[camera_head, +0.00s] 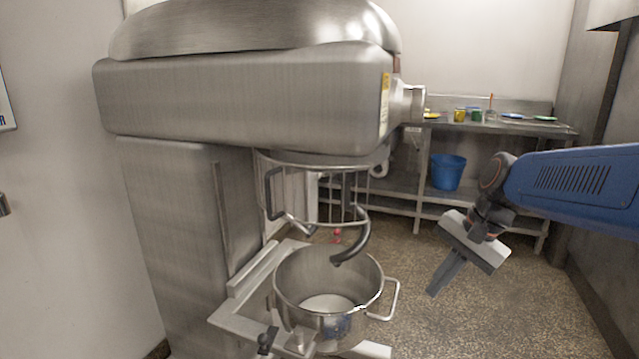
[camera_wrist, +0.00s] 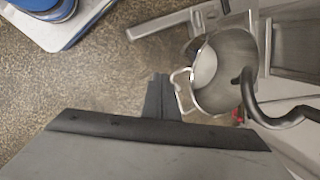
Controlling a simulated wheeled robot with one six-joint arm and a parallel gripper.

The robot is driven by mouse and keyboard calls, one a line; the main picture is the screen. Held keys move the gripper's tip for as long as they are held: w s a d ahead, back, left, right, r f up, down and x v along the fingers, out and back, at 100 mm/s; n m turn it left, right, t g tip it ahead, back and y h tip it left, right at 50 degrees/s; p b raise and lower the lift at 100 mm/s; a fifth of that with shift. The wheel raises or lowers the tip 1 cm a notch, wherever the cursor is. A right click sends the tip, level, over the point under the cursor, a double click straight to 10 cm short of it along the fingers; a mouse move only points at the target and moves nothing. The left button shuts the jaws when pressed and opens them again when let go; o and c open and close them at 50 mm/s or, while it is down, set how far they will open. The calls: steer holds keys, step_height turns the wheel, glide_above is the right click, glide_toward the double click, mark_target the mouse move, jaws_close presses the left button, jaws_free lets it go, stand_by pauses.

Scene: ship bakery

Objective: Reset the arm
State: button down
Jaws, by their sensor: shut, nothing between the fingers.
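My gripper (camera_head: 433,291) is at the right in the head view, at the end of my blue arm. It points down and to the left over open floor, to the right of the mixer bowl. Its fingers are together and empty. In the wrist view the shut fingers (camera_wrist: 158,78) point up the picture, just left of the bowl's handle. They look apart from the handle, though the depth between them is hard to judge.
A large steel mixer (camera_head: 240,100) fills the left. Its bowl (camera_head: 290,285), with white contents, sits under a dough hook (camera_head: 352,245). A steel table (camera_head: 480,127) with small items and a blue bucket (camera_head: 447,172) on its shelf stands behind. Speckled floor is free around my gripper.

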steer(key=s+d+f+n+t+h, duration=0.1)
steer(key=s+d+f+n+h, duration=0.1)
steer(key=s+n, duration=0.3)
steer(key=s+d+f+n+t+h, duration=0.2)
steer(key=s+f+n, duration=0.1)
steer(key=s, duration=0.8)
steer(key=shift+d+f+n, duration=0.2)
steer(key=shift+f+n, duration=0.15)
steer(key=shift+n, duration=0.55)
